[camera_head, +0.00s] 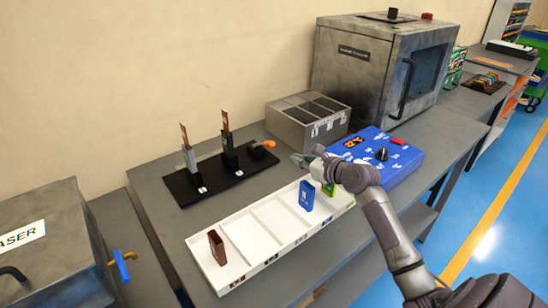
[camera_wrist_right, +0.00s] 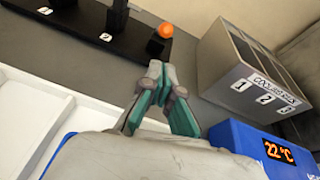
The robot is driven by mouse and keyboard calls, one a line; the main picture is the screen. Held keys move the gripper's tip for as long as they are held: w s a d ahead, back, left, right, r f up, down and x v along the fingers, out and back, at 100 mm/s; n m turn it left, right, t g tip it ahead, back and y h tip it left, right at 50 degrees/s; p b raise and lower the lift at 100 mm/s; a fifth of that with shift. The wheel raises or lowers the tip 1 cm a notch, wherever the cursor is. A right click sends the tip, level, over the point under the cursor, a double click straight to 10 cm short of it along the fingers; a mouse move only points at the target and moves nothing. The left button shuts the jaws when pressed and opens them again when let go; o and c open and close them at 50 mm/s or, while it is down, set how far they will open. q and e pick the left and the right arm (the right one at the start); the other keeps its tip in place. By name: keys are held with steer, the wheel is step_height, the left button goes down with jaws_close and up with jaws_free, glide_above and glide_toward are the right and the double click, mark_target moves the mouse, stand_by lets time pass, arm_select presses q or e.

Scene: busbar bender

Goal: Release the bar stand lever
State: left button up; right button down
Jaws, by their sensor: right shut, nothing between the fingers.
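The bar stand (camera_head: 185,196) is a black plate on the table, with two upright holders that each carry a copper bar (camera_head: 225,121) (camera_head: 184,134). At its right end is a short black lever with an orange knob (camera_head: 268,144). The knob also shows in the right wrist view (camera_wrist_right: 165,31), just beyond my fingertips. My right gripper (camera_head: 303,160) is to the right of the lever and apart from it. Its teal-padded fingers (camera_wrist_right: 160,72) are closed together with nothing between them. My left gripper is not in view.
A white compartment tray (camera_head: 268,211) holds a brown block (camera_head: 217,247) and a blue block (camera_head: 306,195). A blue heater unit (camera_head: 403,168) reads 22 °C. A grey cooling box (camera_head: 318,130) stands behind my gripper. A laser machine (camera_head: 50,260) is at left.

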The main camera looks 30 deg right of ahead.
steer(key=shift+s+r, duration=0.2)
steer(key=shift+s, duration=0.1)
glide_toward(264, 145)
steer(key=w+f, duration=0.4)
steer(key=shift+w+d, duration=0.2)
steer(key=shift+d, duration=0.2)
